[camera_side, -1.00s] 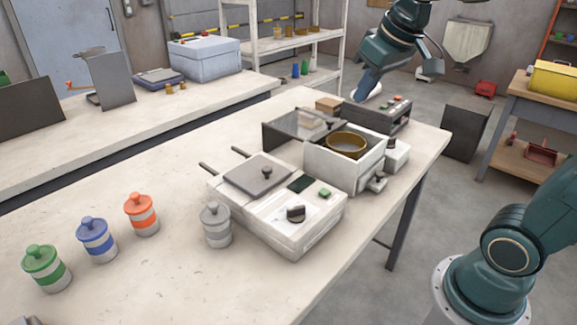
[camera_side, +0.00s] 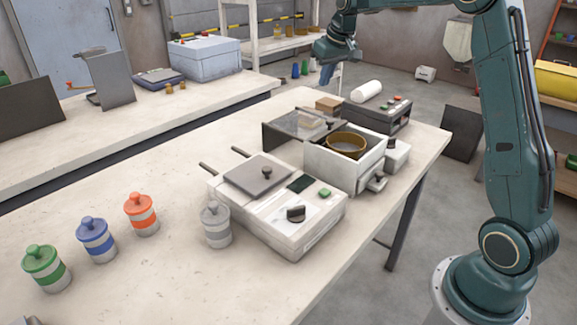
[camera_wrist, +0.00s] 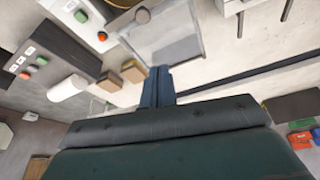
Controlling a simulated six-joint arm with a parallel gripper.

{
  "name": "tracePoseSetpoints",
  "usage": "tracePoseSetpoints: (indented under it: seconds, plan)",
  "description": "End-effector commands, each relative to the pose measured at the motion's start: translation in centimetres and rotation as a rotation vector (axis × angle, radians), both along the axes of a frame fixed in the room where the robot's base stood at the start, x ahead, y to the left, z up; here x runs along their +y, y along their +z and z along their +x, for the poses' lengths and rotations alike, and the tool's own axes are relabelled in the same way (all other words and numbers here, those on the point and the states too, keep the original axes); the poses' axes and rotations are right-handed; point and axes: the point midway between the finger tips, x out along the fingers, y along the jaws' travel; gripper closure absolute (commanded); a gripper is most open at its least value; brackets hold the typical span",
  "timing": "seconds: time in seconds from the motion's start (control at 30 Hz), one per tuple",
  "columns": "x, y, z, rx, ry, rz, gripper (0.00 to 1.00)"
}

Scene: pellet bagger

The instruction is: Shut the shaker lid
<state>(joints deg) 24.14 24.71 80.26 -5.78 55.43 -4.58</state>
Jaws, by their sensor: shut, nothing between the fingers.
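The shaker (camera_side: 335,172) is a white box with a brass sieve bowl (camera_side: 346,141) uncovered in its top. In the wrist view the lid (camera_wrist: 168,42) shows as a translucent panel just beyond my fingertips. My gripper (camera_side: 327,76) is shut and empty, in the air behind the lid and apart from it. Its blue fingers (camera_wrist: 157,82) point toward the bench in the wrist view.
A control box (camera_side: 377,116) with buttons and a white roll (camera_side: 366,91) stand behind the shaker. A white sealer unit (camera_side: 280,205) stands in front. The bench left of the lid is clear.

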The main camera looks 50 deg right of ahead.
Motion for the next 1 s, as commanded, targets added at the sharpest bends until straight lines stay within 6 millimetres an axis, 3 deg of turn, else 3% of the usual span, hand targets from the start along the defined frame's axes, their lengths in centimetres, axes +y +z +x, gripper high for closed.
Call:
tracePoseSetpoints:
  seconds: [0.2, 0.67, 1.0]
  plan:
    - [-1.8, -1.3, 1.1, 0.006, -0.012, 0.003, 1.0]
    - [-1.9, -2.5, 1.5, 0.009, -0.012, 0.004, 1.0]
    - [-2.2, -6.6, 2.9, 0.01, -0.011, 0.004, 1.0]
